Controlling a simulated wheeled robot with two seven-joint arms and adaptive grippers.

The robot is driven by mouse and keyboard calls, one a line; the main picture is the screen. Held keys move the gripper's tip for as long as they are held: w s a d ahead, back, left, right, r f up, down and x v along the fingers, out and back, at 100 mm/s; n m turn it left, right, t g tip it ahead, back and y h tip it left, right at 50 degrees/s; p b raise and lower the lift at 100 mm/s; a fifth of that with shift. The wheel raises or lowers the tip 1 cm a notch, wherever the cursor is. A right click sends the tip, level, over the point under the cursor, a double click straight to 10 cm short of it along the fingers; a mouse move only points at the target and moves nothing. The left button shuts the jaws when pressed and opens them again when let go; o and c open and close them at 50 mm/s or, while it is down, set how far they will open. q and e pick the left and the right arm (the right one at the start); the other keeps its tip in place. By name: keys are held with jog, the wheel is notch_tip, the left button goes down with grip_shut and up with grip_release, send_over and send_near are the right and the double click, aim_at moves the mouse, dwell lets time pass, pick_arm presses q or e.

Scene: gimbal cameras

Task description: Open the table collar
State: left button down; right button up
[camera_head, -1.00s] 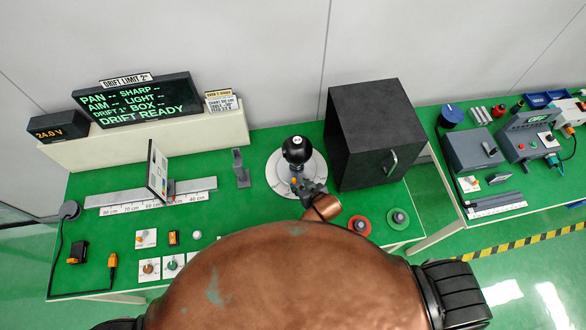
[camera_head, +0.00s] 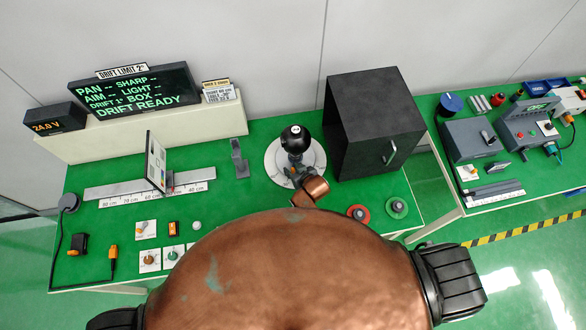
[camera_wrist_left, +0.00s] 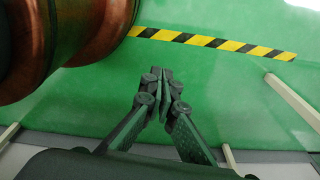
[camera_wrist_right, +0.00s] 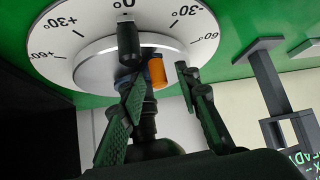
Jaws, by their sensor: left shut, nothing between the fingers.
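The round white dial table (camera_head: 275,160) stands on the green bench with a black ball-shaped head (camera_head: 296,139) on top. In the right wrist view the dial (camera_wrist_right: 58,35) shows angle marks, with a silver collar (camera_wrist_right: 95,68) at its middle. A black lever (camera_wrist_right: 128,42) and an orange knob (camera_wrist_right: 157,72) stick out at the collar. My right gripper (camera_wrist_right: 157,76) is open, its fingers apart on either side of the orange knob in the picture; I cannot tell whether they touch it. My left gripper (camera_wrist_left: 161,76) is shut and empty above the green floor.
A black box (camera_head: 375,125) with a handle stands right of the dial table. A grey post (camera_head: 238,160) and a ruler rail (camera_head: 195,176) are at its left. Red (camera_head: 358,213) and green (camera_head: 396,207) buttons sit in front of the box.

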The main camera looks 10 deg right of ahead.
jog(key=c, duration=0.5)
grip_shut()
pick_arm(q)
jog(key=shift+s, duration=0.85)
jog(key=shift+w, duration=0.2)
